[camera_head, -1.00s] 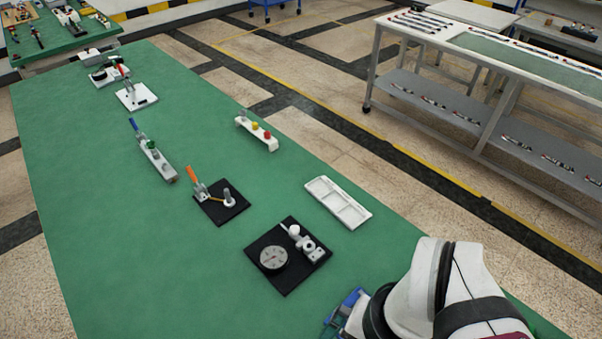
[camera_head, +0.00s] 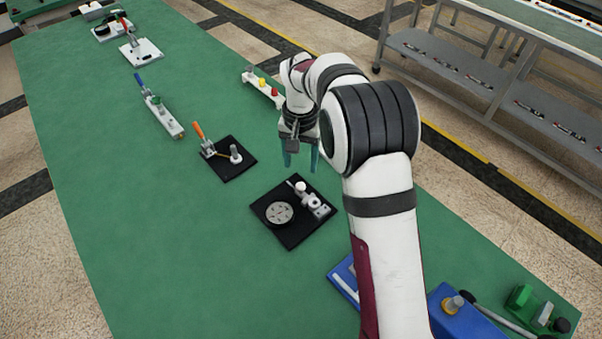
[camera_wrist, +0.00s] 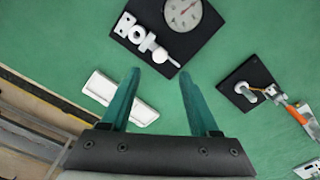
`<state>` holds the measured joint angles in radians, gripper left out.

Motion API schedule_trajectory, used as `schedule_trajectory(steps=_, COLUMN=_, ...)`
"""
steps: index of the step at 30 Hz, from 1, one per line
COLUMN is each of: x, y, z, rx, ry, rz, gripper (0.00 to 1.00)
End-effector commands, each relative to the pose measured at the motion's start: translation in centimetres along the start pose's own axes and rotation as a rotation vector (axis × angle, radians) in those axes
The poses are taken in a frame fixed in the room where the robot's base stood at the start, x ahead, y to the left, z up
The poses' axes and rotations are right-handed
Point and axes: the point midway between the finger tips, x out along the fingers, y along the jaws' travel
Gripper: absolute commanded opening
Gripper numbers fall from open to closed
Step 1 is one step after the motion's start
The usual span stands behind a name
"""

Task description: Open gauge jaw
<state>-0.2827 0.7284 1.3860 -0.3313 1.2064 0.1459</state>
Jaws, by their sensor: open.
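The gauge fixture is a black square plate (camera_head: 291,238) with a round dial (camera_head: 279,213) on its left and a white-and-grey jaw mechanism (camera_head: 316,206) with a white knob (camera_head: 300,187) on its right. My gripper (camera_head: 300,161) is open and empty above the table, just beyond the plate in the head view. In the wrist view the dial (camera_wrist: 183,11) is partly cut off at the top edge. The jaw mechanism (camera_wrist: 143,40) lies beyond the fingertips (camera_wrist: 159,78), apart from them.
A white compartment tray (camera_wrist: 122,98) lies partly behind a finger in the wrist view. A black-plate clamp with an orange handle (camera_head: 213,146) stands left of my gripper. A block with coloured knobs (camera_head: 263,87) stands behind it.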

Motion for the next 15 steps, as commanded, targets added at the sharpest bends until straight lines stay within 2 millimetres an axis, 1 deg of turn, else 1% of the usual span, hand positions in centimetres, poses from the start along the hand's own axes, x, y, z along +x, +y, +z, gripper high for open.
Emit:
schedule_trajectory(steps=1, x=1.6, y=0.1, z=0.1, rx=0.0, ry=-0.005, rz=0.002, gripper=0.62)
schedule_trajectory(steps=3, x=3.5, y=0.1, z=0.1, rx=0.0, ry=-0.004, rz=0.001, gripper=0.62)
schedule_trajectory(steps=6, x=5.6, y=0.1, z=0.1, rx=0.001, ry=-0.003, rz=0.001, gripper=0.62)
schedule_trajectory(steps=10, x=7.2, y=0.0, z=0.0, rx=0.0, ry=-0.001, rz=-0.001, gripper=0.62)
schedule_trajectory(steps=15, x=7.9, y=0.0, z=0.0, rx=0.001, ry=0.0, rz=-0.002, gripper=0.62)
